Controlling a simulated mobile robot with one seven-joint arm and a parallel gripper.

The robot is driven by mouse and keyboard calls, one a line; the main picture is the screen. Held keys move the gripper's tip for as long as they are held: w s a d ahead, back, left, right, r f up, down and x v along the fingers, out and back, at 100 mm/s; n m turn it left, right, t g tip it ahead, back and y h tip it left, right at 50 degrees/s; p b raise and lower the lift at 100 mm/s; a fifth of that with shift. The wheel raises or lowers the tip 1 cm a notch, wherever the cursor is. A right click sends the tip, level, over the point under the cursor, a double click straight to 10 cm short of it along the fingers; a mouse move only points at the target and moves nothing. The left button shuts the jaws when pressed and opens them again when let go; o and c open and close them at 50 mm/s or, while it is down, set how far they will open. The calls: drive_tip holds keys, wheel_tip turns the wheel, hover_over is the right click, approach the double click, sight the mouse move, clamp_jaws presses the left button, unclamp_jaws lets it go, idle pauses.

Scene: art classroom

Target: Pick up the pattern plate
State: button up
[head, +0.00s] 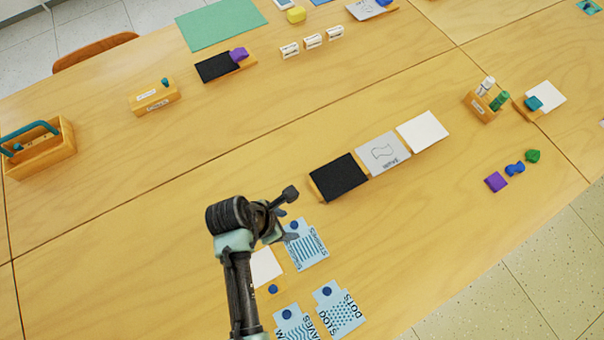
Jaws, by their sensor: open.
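Light blue pattern plates with dark blue round knobs lie on the wooden table at the bottom centre. One is the stripes plate (310,249), one the dots plate (343,314), and one the waves plate (296,322), cut off by the lower edge. My gripper (291,215) is open and empty, just above the far end of the stripes plate in the picture. Its lower finger and wrist cover part of that plate's left side. I cannot tell the exact height of the fingers over the table.
A white card on a wooden base (266,266) lies left of the stripes plate, partly behind my arm. Coloured pieces (496,181) lie right.

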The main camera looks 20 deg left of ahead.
sight(294, 224)
drive_tip(key=shift+x, duration=2.25)
drive_tip(key=shift+a, duration=0.2)
clamp_jaws()
